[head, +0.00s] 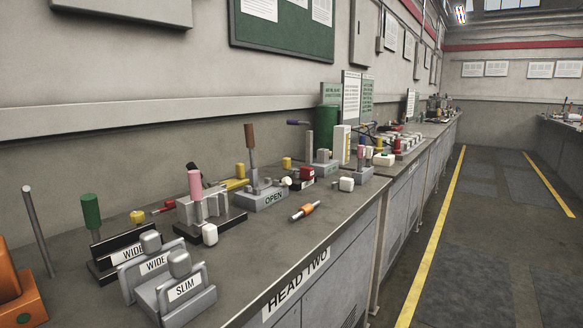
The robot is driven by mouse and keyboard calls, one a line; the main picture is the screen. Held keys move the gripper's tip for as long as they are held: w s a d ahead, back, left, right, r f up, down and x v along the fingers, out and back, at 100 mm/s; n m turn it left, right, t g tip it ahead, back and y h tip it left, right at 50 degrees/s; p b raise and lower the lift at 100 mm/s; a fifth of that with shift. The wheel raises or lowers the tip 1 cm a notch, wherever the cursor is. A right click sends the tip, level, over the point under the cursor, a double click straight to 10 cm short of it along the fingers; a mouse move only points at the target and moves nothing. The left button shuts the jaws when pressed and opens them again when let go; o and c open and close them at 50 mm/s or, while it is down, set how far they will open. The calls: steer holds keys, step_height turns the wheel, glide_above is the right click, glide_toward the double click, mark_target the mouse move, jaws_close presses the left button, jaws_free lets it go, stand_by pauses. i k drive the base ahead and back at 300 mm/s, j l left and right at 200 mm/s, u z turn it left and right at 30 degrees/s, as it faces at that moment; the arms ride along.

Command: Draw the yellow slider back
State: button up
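A long bench (335,205) runs away along the wall with several fixtures on it. A yellow piece (236,184) lies low behind the pink-handled fixture (196,210); it may be the yellow slider, but it is small and partly hidden. Small yellow knobs also show: one (137,216) near the green handle, one (240,170) just above the yellow piece, and one (286,162) further back. I cannot tell which of these belong to a slider. My gripper is not in view.
Grey blocks labelled WIDE (153,263) and SLIM (184,288) stand at the front left. Upright handles, green (91,212) and brown (249,136), rise from the bench. An orange-and-grey cylinder (304,211) lies near the front edge. The floor at right is clear.

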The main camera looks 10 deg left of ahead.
mark_target(286, 162)
steer(key=i+l, duration=0.2)
steer(key=i, duration=0.25)
steer(key=i+l, duration=0.2)
steer(key=i, duration=0.25)
steer(key=i+l, duration=0.2)
steer(key=i, duration=0.25)
steer(key=i+l, duration=0.15)
steer(key=i, duration=0.25)
steer(key=i+l, duration=0.2)
steer(key=i, duration=0.25)
